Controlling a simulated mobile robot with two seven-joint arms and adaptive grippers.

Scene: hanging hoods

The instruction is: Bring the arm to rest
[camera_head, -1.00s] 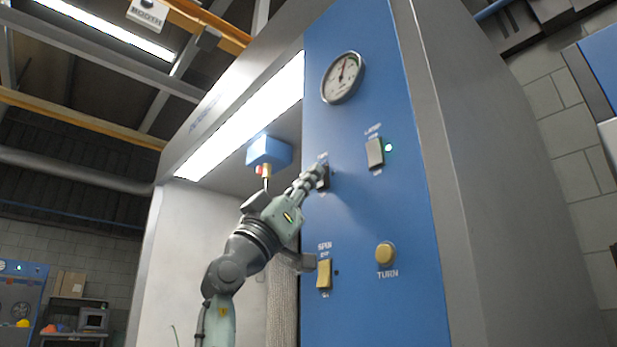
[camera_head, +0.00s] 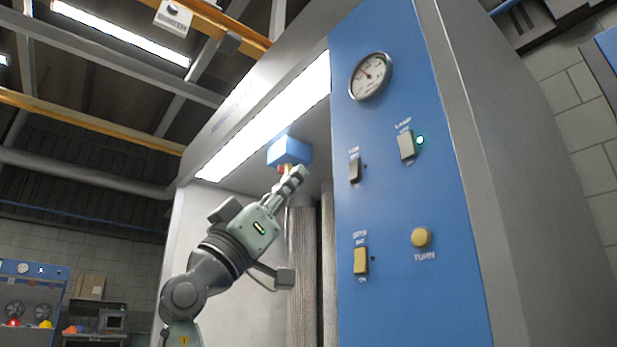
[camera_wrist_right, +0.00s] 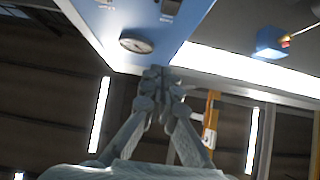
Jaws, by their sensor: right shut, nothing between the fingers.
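My right gripper (camera_head: 290,181) is shut and empty in the head view, raised in front of the hood opening. It stands left of the blue control panel (camera_head: 400,290), apart from the switches. Its fingertips show just below the blue box (camera_head: 289,151) under the hood; the two overlap in the picture, and I cannot tell the gap in depth. In the right wrist view the closed fingers (camera_wrist_right: 160,75) point up toward the panel's edge and the bright lamp strip. My left gripper is not in view.
The panel carries a round gauge (camera_head: 370,76), a lamp switch (camera_head: 406,145) with a lit green light, a dark switch (camera_head: 354,169), a yellow spin switch (camera_head: 361,261) and a yellow turn knob (camera_head: 421,237).

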